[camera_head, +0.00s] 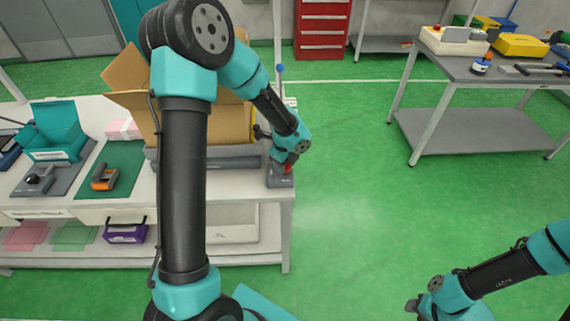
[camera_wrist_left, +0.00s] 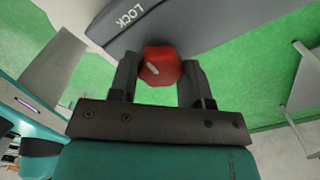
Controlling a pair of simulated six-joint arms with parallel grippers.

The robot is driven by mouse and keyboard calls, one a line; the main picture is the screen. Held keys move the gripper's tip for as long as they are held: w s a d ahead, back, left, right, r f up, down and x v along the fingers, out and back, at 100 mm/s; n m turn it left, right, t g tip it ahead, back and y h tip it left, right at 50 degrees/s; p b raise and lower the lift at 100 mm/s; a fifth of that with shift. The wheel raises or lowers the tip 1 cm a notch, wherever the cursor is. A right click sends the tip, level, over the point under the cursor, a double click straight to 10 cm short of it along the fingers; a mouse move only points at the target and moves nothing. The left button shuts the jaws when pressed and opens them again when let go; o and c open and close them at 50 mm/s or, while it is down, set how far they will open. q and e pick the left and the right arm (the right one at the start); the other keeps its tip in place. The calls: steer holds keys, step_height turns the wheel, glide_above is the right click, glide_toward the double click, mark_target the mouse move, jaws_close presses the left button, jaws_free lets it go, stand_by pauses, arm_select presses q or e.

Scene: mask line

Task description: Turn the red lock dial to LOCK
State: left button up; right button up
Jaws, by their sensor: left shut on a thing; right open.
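The red lock dial (camera_wrist_left: 160,66) sits between the two fingers of my left gripper (camera_wrist_left: 159,75) in the left wrist view. A short pale mark shows on the dial's face. The dial is mounted on a dark grey panel (camera_wrist_left: 200,25) with the white word LOCK printed on it, up and to the left of the dial. In the head view the dial (camera_head: 288,169) shows as a small red patch on a grey base (camera_head: 280,181) at the bench's right end, with my left gripper (camera_head: 287,160) on it from above. My right gripper (camera_head: 421,308) is open and empty at the lower right.
The white bench (camera_head: 240,185) holds an open cardboard box (camera_head: 125,85), a teal box (camera_head: 55,130) and an orange tool (camera_head: 104,177) on a green mat. A grey table (camera_head: 470,70) stands at the right. Green floor between them is clear.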

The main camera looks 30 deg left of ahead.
stand_by(0.4)
arm_select(q)
steer(key=o, duration=0.9)
step_height(320, 180, up, 17)
steer(key=shift+r, duration=0.2)
steer(key=shift+f, duration=0.1)
stand_by(0.4)
